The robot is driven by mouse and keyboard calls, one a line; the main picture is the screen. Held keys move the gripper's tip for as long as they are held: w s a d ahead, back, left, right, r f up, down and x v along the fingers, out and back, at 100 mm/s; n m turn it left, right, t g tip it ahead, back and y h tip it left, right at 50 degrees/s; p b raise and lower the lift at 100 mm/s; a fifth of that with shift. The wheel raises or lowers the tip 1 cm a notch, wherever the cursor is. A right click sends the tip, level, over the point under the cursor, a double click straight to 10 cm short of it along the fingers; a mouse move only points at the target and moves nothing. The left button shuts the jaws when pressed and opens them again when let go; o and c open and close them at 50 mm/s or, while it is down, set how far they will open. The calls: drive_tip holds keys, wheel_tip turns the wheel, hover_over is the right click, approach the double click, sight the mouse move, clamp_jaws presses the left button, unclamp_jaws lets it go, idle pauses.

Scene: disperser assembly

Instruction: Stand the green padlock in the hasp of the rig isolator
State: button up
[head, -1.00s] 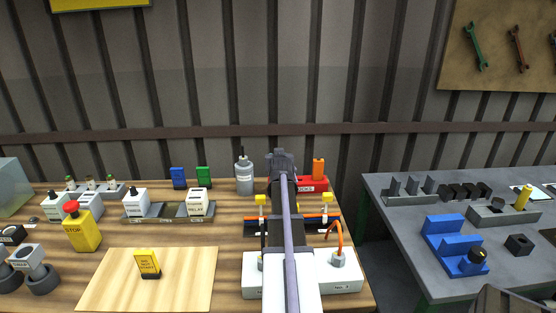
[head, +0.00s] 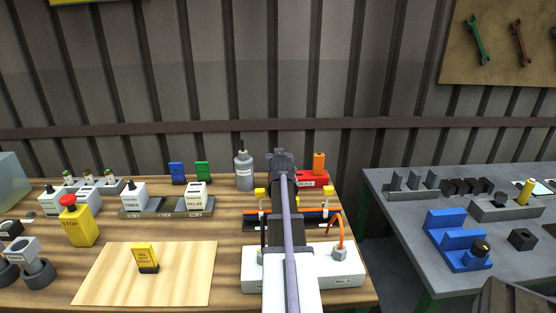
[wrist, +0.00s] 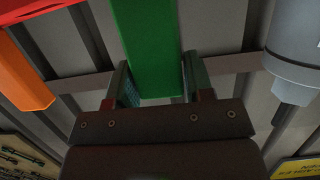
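The green padlock (wrist: 150,45) shows as a long green block in the wrist view, between the two fingers of my gripper (wrist: 158,85). The fingers lie close along both its sides; I cannot tell whether they press on it. In the head view my gripper (head: 281,158) is at the red LOCKS stand (head: 312,181) and hides the padlock there. An orange padlock (head: 319,163) stands at the right of that stand and also shows in the wrist view (wrist: 25,75). I cannot surely pick out the rig isolator or its hasp; labelled units with knobs (head: 133,196) stand at left.
A grey bottle (head: 243,172) stands just left of my gripper. Blue (head: 177,173) and green (head: 202,171) blocks stand farther left. A yellow stop unit (head: 79,224) and a light board (head: 190,275) with a yellow sign (head: 146,258) are nearer. A grey side table (head: 390,225) is at right.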

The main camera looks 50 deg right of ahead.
drive_tip(key=o, duration=0.4)
drive_tip(key=shift+a, duration=0.1)
drive_tip(key=p+v, duration=0.3)
drive_tip(key=v, duration=0.7)
drive_tip(key=shift+s+a+r, duration=0.15)
drive_tip(key=shift+s+a, duration=0.05)
